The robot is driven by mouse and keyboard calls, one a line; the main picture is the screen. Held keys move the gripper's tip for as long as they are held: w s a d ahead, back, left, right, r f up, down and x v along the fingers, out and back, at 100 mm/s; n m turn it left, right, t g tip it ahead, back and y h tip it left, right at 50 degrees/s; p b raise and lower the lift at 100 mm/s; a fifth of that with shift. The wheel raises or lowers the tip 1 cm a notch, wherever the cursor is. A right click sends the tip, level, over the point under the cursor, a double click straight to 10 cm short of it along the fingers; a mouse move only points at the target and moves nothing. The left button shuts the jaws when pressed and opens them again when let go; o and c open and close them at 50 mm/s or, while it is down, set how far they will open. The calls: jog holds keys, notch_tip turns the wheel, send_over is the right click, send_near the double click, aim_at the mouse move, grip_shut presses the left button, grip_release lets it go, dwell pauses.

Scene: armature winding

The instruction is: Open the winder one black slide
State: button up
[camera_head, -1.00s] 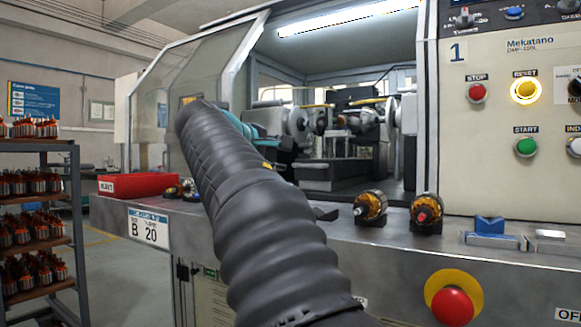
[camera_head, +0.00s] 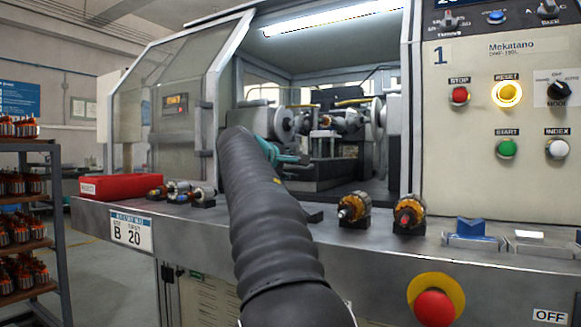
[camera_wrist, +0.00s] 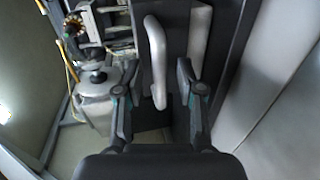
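In the wrist view, a pale grey curved bar handle (camera_wrist: 156,62) stands on a black panel (camera_wrist: 227,45), which looks like the black slide. My gripper (camera_wrist: 153,82) is open, with one finger on each side of the handle's lower part. A gap shows between each finger and the handle, and whether either touches it cannot be told. In the head view, my dark sleeved arm reaches into the winder's (camera_head: 330,226) open bay. The arm hides most of the gripper and the handle there.
Inside the bay is the winding mechanism (camera_head: 345,120). Armatures (camera_head: 353,209) stand on the front ledge, with a red box (camera_head: 122,186) at its left end. A control panel (camera_head: 500,110) and a red stop button (camera_head: 434,305) are at right. A rack (camera_head: 55,230) stands left.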

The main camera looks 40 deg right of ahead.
jog(key=shift+d, duration=0.15)
grip_shut()
jog(key=shift+f, duration=0.1)
